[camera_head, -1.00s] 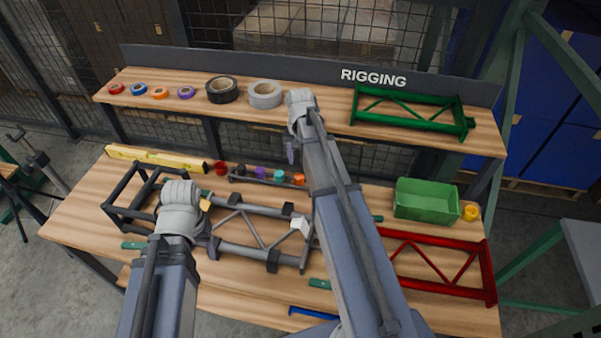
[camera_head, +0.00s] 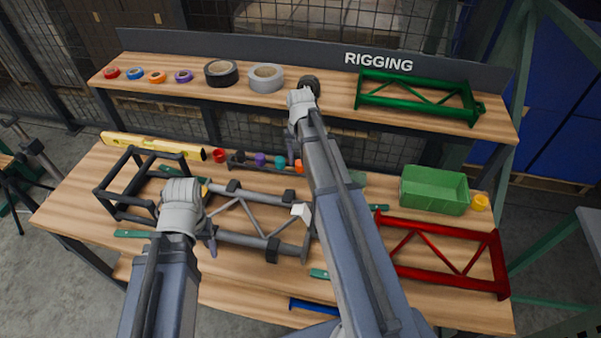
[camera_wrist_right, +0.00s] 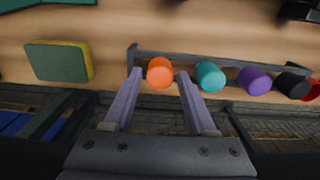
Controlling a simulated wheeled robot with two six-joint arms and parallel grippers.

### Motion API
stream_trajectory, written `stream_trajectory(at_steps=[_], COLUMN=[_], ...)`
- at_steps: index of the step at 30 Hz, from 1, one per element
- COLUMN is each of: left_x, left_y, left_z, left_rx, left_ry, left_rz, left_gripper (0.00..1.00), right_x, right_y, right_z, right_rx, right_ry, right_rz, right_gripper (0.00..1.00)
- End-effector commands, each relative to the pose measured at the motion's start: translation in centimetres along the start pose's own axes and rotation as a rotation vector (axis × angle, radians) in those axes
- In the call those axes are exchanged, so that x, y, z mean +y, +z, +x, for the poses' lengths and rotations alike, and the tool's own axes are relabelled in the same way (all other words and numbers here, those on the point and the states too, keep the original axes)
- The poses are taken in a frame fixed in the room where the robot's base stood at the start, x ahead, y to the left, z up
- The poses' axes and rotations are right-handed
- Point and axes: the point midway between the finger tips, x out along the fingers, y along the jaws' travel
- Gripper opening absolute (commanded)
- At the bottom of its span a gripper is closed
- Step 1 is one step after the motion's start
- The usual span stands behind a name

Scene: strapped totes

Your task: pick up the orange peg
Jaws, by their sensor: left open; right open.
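The orange peg (camera_head: 299,167) stands at the right end of a row of coloured pegs on a dark rack (camera_head: 246,167) on the lower bench. In the right wrist view the orange peg (camera_wrist_right: 159,72) appears between the two fingertips of my right gripper (camera_wrist_right: 161,78). That gripper is open, with a finger on either side of the peg; I cannot tell whether either touches it. In the head view my right gripper (camera_head: 292,152) is partly hidden by its wrist. My left gripper (camera_head: 211,243) is open and empty over the grey frame, mostly hidden by its wrist.
A teal peg (camera_wrist_right: 210,77) stands close beside the orange one, with purple, black and red pegs beyond. The upper shelf (camera_head: 330,105) overhangs behind, carrying tape rolls and a green frame (camera_head: 418,97). A green bin (camera_head: 434,190) and red frame (camera_head: 440,255) lie right.

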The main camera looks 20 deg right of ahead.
Motion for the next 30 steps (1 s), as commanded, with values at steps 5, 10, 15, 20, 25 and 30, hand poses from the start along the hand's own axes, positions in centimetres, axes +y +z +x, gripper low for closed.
stream_trajectory(at_steps=[5, 10, 15, 20, 25, 30], left_x=[0.2, 0.18, 0.18, 0.18, 0.18, 0.18], left_y=[-0.12, -0.11, -0.11, -0.11, -0.11, -0.11], left_z=[2.09, 1.9, 1.89, 1.89, 1.9, 1.9], left_rx=[0.0, 0.0, 0.0, 0.0, 0.0, 0.0], left_ry=[0.0, 0.0, 0.0, 0.0, 0.0, 0.0], left_rz=[0.0, 0.0, 0.0, 0.0, 0.0, 0.0], left_gripper=[0.64, 0.64, 0.64, 0.64, 0.64, 0.64], right_x=[0.0, 0.0, 0.0, 0.0, 0.0, 0.0], right_y=[-0.05, -0.05, -0.05, -0.05, -0.05, -0.05], right_z=[2.1, 1.91, 1.9, 1.91, 1.91, 1.91], right_rx=[0.0, 0.0, 0.0, 0.0, 0.0, 0.0], right_ry=[0.0, 0.0, 0.0, 0.0, 0.0, 0.0], right_rz=[0.0, 0.0, 0.0, 0.0, 0.0, 0.0], right_gripper=[0.56, 0.56, 0.46, 0.28, 0.09, 0.0])
